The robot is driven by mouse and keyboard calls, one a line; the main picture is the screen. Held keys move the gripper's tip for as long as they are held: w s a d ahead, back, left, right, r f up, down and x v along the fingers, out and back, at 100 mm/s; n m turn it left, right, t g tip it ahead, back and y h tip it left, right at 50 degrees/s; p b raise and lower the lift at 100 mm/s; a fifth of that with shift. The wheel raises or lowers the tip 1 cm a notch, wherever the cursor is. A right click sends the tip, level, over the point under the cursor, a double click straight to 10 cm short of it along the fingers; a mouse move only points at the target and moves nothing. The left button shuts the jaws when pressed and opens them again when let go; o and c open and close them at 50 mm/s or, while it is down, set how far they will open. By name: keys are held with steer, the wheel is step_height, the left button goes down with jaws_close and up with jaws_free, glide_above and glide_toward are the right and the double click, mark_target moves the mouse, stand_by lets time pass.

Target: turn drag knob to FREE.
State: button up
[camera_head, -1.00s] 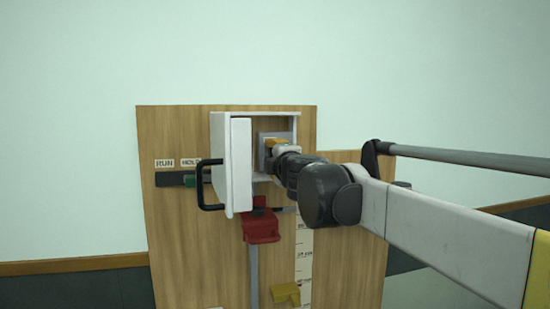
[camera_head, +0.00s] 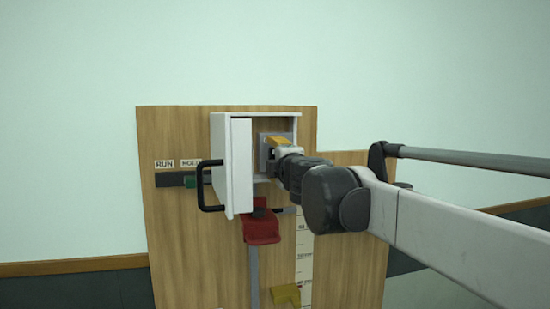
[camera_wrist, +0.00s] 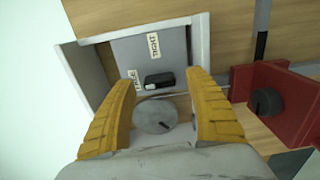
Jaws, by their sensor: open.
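The drag knob (camera_wrist: 160,79) is a short black bar with a pale mark at its left end, on a grey plate (camera_wrist: 175,52) inside an open white box. One label, seemingly TIGHT (camera_wrist: 153,47), is above the knob. Another, hard to read (camera_wrist: 133,79), is to its left, near the pale mark. My gripper (camera_wrist: 161,80) is open, its yellow fingers on either side of the knob with gaps showing. The head view shows my gripper (camera_head: 277,146) at the box mouth, hiding the knob.
The white box door (camera_head: 241,168) stands open with a black handle (camera_head: 203,187) at left. A red block (camera_head: 262,228) is below the box and shows close by on the right in the wrist view (camera_wrist: 290,100). A yellow piece (camera_head: 286,294) sits lower on the wooden panel (camera_head: 190,245).

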steer(key=v, duration=1)
steer(key=shift+s, duration=0.3)
steer(key=s+d+f+m+g+h+b, duration=0.1)
steer(key=s+d+f+m+h+b, duration=0.35)
steer(key=f, duration=0.85)
steer(key=s+d+f+m+g+h+b, duration=0.1)
steer(key=s+d+f+m+g+b, duration=0.1)
steer(key=d+f+m+b, duration=0.55)
steer(key=s+d+f+m+g+h+b, duration=0.1)
steer(key=s+d+f+m+h+b, duration=0.2)
steer(key=d+f+b, duration=1.05)
steer(key=s+a+f+m+g+y+b, duration=0.1)
steer(key=s+f+b, duration=0.3)
steer(key=f, duration=1)
steer(key=s+a+f+m+g+y+b, duration=0.1)
steer(key=s+a+f+m+g+b, duration=0.2)
steer(key=f, duration=1.1)
steer(key=s+a+f+m+g+y+b, duration=0.1)
steer(key=s+a+f+m+g+b, duration=0.1)
steer(key=s+f+b, duration=0.5)
steer(key=s+a+f, duration=0.1)
steer(key=s+f, duration=0.3)
steer(key=f, duration=0.3)
steer(key=shift+f, duration=0.15)
steer(key=shift+y, duration=0.25)
